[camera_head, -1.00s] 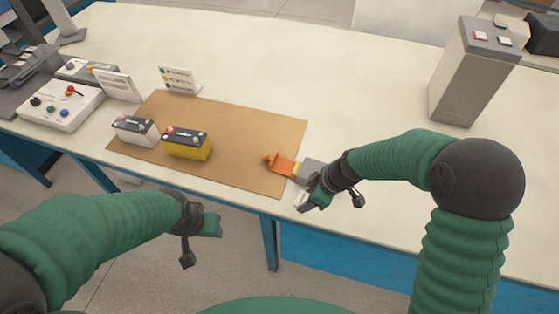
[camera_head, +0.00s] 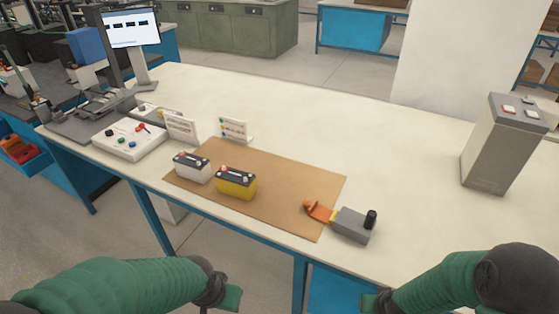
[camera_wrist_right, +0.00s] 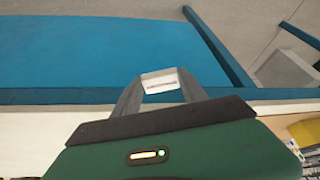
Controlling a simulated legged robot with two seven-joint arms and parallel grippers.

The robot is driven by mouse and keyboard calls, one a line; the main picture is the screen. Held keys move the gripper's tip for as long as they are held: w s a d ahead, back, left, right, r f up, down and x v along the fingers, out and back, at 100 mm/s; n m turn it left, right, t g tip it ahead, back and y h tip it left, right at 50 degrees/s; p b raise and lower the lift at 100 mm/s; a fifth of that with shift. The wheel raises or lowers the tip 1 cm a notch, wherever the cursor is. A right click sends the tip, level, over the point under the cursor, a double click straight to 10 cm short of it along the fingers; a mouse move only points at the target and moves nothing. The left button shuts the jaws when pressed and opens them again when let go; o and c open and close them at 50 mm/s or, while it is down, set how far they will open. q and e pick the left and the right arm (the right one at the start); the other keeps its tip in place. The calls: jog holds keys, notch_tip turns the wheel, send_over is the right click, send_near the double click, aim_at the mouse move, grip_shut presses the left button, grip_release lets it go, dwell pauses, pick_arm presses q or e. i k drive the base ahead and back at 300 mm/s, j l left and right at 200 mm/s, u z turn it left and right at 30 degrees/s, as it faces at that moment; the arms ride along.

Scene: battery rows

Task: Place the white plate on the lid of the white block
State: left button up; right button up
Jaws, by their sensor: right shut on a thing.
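The white block (camera_head: 192,171) is a white battery with a dark lid (camera_head: 192,160) and terminals on top, upright at the left of the brown mat. In the right wrist view the small white plate (camera_wrist_right: 161,84) is between the fingertips of my right gripper (camera_wrist_right: 160,78), which is shut on it. In the head view this gripper (camera_head: 376,302) shows only in part at the bottom edge, well right of the white block, and the plate is hidden. My left gripper (camera_head: 230,298) is low at the bottom edge, in front of the table; its opening does not show clearly.
A yellow battery (camera_head: 235,184) stands close beside the white block. An orange tool (camera_head: 319,212) and a grey block with a black knob (camera_head: 353,225) lie at the mat's right end. Small signs (camera_head: 233,129) and a control box (camera_head: 128,143) stand behind and left. Table centre is clear.

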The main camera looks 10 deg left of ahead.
aim_at(190, 159)
jog(key=i+j, duration=0.1)
jog(key=j, duration=0.35)
jog(key=i+j, duration=0.1)
jog(key=j, duration=0.35)
jog(key=i+j, duration=0.1)
jog(key=j, duration=0.4)
jog(key=i+j, duration=0.1)
jog(key=j, duration=0.8)
jog(key=i+j, duration=0.15)
jog(key=j, duration=0.3)
